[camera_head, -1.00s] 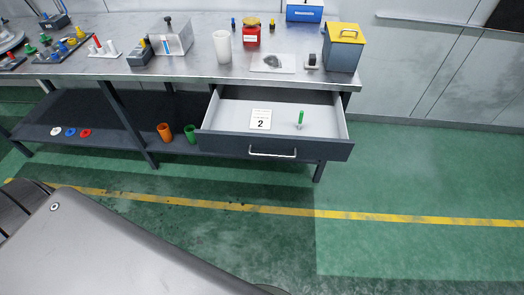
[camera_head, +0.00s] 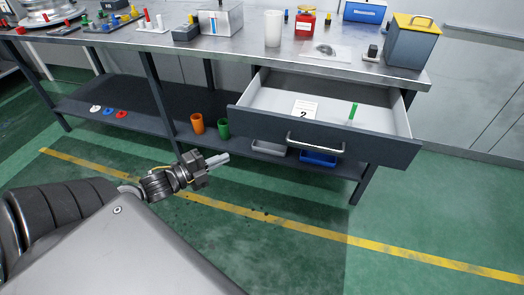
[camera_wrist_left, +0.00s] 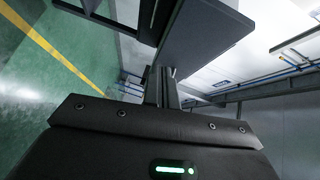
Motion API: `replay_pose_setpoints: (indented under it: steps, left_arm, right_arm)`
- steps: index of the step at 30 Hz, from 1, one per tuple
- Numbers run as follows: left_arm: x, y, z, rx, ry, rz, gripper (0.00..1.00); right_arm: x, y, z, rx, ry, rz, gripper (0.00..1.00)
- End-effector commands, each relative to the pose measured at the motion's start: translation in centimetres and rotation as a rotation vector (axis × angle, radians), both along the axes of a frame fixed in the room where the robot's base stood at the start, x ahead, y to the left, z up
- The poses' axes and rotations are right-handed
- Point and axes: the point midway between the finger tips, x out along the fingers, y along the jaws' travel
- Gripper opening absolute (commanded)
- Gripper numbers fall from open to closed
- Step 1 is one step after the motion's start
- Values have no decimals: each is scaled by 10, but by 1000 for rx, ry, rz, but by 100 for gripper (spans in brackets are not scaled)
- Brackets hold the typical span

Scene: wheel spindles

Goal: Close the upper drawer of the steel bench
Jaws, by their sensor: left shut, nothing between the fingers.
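The upper drawer (camera_head: 335,144) of the steel bench (camera_head: 200,48) is pulled open, at the right in the head view. Its dark front has a metal bar handle (camera_head: 315,144). Inside lie a white card marked 2 (camera_head: 304,108) and a green-handled item (camera_head: 352,112). My left gripper (camera_head: 222,159) is shut and empty, in front of the bench and left of the drawer front, apart from it. Its fingers show in the left wrist view (camera_wrist_left: 161,84), where a dark panel, probably the drawer front, stands beyond them. My right gripper is not in view.
The lower shelf (camera_head: 130,106) holds an orange cup (camera_head: 197,124), a green cup (camera_head: 222,128), a grey tray (camera_head: 268,148) and a blue tray (camera_head: 318,158) below the drawer. The bench top carries a grey-yellow box (camera_head: 412,42). The green floor in front is clear.

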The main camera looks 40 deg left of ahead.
Motion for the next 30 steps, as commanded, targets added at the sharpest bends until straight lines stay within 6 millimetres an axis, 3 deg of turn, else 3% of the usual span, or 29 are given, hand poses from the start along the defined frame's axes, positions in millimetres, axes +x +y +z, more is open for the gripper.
replay_pose_setpoints:
  steps: [3,6,14,30]
  left_arm:
    - [-6,-25,27,74,-90,-93,0]
    - [-9,-35,39,99,-123,-127,0]
    - [-4,-39,44,104,-132,-133,0]
    - [80,-79,45,101,-134,-130,0]
  right_arm:
    - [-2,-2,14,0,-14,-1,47]
    - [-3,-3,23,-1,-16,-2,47]
    - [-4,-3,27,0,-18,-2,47]
    - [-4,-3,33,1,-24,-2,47]
